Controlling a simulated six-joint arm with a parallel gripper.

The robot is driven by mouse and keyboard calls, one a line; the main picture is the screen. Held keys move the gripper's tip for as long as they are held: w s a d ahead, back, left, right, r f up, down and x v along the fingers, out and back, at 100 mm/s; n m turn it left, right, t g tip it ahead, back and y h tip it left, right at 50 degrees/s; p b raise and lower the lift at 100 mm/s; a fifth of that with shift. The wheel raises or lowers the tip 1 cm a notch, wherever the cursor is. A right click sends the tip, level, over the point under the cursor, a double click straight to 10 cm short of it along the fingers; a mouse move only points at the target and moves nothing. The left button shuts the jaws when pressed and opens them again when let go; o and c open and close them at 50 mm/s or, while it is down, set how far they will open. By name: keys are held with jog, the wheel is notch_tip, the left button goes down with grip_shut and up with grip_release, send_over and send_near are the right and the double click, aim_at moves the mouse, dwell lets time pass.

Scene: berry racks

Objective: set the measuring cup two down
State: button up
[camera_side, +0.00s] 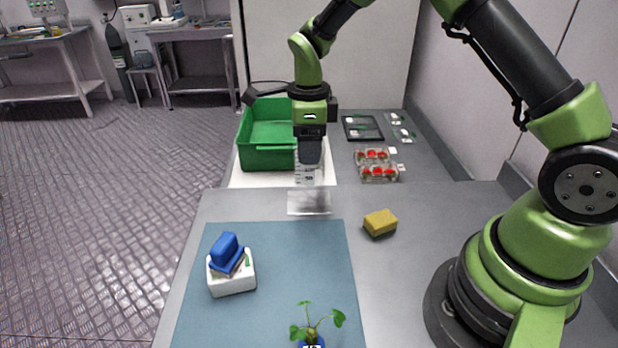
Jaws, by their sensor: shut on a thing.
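My gripper (310,160) points down near the middle of the view and is shut on a clear measuring cup (308,178) with dark markings. The cup looks upright. Its upper part is partly hidden by my fingers. Below it in the picture lies a flat, clear, pale piece (309,203) on the grey table. I cannot tell whether the cup touches the surface or hangs just above it.
A green crate (262,158) stands behind and left of my gripper on a white sheet. Clear boxes of red berries (377,172) and a dark frame (362,128) lie right. A yellow sponge (380,222), a blue mat (290,270), a white container with a blue item (232,284) and a plant (312,328) are nearer.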

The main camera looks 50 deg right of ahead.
aim_at(309, 168)
jog(key=shift+f, duration=2.85)
jog(key=shift+f, duration=0.2)
jog(key=o, duration=0.9)
jog(key=shift+r, duration=0.15)
